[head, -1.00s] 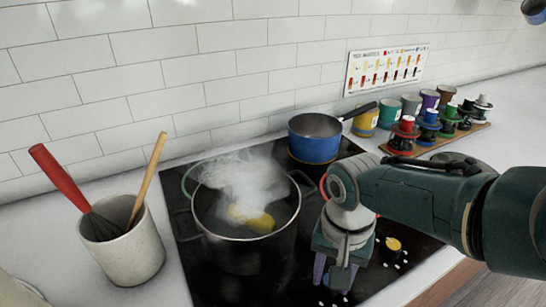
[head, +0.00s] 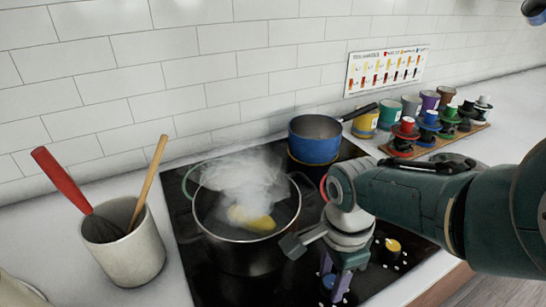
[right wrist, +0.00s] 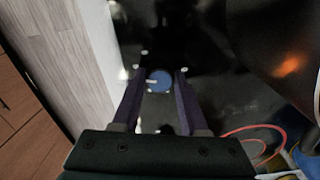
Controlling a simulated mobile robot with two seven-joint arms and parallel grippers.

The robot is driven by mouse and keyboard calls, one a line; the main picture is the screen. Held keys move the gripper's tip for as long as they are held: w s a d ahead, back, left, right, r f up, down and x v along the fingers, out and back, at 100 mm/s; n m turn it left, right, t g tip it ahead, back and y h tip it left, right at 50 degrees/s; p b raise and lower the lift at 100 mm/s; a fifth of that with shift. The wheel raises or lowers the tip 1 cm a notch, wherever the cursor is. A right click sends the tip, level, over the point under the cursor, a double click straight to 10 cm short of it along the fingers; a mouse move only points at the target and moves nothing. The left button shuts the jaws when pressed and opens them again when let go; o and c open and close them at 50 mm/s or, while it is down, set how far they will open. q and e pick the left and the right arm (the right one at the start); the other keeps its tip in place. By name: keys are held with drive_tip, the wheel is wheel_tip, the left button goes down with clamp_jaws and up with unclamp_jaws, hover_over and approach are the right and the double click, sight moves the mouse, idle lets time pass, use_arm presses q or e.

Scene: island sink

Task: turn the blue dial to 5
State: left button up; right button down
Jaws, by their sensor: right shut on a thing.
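The blue dial (head: 328,282) sits on the black cooktop's front control area, in front of the big pot. My right gripper (head: 334,279) points down over it, with its purple fingers on either side, shut on the dial. In the right wrist view the dial (right wrist: 160,81) shows between the two fingers (right wrist: 159,92), with a pale pointer line toward the picture's left. White marks show around it, but their numbers are too small to read. My left gripper is not in view.
A yellow dial (head: 392,245) lies to the right. A steaming pot (head: 246,240) holds something yellow. A blue saucepan (head: 314,142) stands behind. A utensil crock (head: 134,252) is at left; cups (head: 365,121) and spools (head: 404,135) are back right.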

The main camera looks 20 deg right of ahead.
drive_tip(key=shift+m, duration=0.9)
drive_tip(key=shift+c, duration=2.2)
unclamp_jaws()
drive_tip(key=shift+r, duration=0.15)
